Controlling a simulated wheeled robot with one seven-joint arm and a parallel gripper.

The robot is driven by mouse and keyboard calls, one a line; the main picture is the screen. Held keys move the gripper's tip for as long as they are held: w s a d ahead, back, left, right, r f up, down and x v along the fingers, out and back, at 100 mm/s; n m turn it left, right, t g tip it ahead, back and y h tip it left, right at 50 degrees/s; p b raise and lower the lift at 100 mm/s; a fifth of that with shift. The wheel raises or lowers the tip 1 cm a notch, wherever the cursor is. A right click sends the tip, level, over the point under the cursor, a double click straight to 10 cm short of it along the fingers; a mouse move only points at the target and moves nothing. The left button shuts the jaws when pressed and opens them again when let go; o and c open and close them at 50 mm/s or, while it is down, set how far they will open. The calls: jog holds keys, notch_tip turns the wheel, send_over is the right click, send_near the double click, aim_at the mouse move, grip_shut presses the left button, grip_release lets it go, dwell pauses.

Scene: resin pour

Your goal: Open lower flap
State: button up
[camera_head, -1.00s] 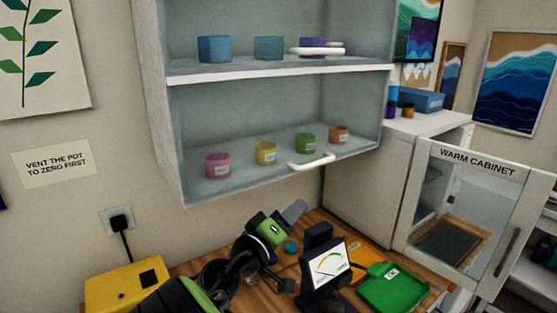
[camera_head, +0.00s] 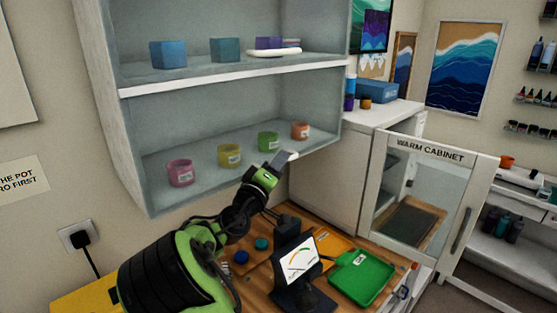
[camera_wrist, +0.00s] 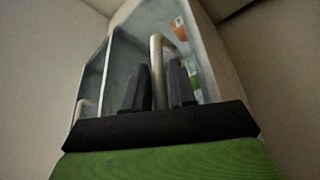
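The lower flap is a clear pane (camera_head: 225,170) across the lower bay of the wall cabinet; it looks shut. Its pale bar handle (camera_wrist: 156,75) is at the bottom edge, mostly hidden behind my gripper in the head view. My gripper (camera_head: 280,158) is at this handle. In the wrist view my two dark fingers (camera_wrist: 158,82) stand one on each side of the handle bar. The fingers are apart, and I see no firm grip on it. The upper flap's white handle (camera_head: 273,53) is above.
Pink (camera_head: 180,173), yellow, green and orange cups stand in the lower bay; blue boxes stand above. Below are a gauge (camera_head: 300,262), a green tray (camera_head: 361,276) and an orange tray. The warm cabinet (camera_head: 420,190) stands to the right.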

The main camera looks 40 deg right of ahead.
jog(key=shift+w+d, duration=0.1)
jog(key=shift+d, duration=0.05)
grip_shut()
